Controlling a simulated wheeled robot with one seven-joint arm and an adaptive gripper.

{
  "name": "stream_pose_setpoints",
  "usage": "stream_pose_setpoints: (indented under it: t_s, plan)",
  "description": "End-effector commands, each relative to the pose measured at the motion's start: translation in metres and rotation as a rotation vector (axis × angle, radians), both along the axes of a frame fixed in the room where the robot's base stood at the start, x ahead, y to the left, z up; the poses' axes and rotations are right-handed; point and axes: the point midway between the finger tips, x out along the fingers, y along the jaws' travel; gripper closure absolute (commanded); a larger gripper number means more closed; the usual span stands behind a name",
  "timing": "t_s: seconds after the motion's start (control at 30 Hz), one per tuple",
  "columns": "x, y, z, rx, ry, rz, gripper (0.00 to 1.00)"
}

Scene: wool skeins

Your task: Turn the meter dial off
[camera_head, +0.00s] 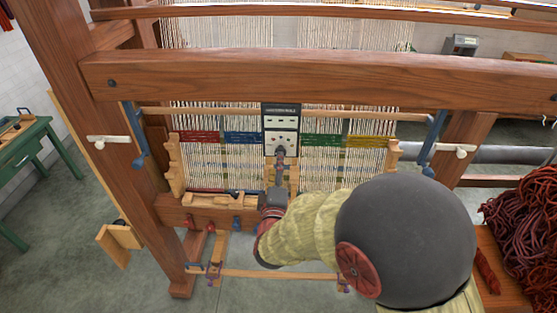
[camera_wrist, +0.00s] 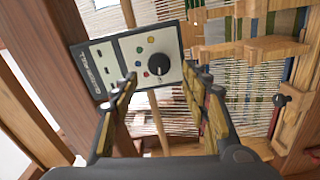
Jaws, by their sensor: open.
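The meter (camera_wrist: 95,68) is a dark grey box with a pale face, lettering and two small light panels, tilted in the wrist view.
The wooden loom (camera_head: 320,78) surrounds the meter, with a thick beam above and pale warp threads on both sides. Red, blue, green and yellow woven bands (camera_head: 243,138) flank it. Dark red wool (camera_head: 525,220) lies at right. A green table (camera_head: 25,145) stands at left.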

Motion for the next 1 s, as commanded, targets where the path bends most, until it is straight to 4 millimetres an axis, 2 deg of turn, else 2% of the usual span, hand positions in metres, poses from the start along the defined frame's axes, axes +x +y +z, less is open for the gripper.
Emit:
stream_pose_setpoints:
  t_s: [0.03, 0.2, 0.4, 0.57, 1.0]
  plan:
    - [-0.012, 0.002, 0.000, 0.000, 0.000, 0.004, 0.54]
    - [-0.045, 0.003, 0.000, 0.000, 0.000, 0.004, 0.54]
    - [-0.068, 0.003, 0.000, 0.000, 0.001, 0.002, 0.54]
    - [-0.074, 0.003, 0.000, 0.000, 0.001, 0.001, 0.54]
    - [-0.074, 0.003, 0.000, 0.001, 0.000, 0.001, 0.54]
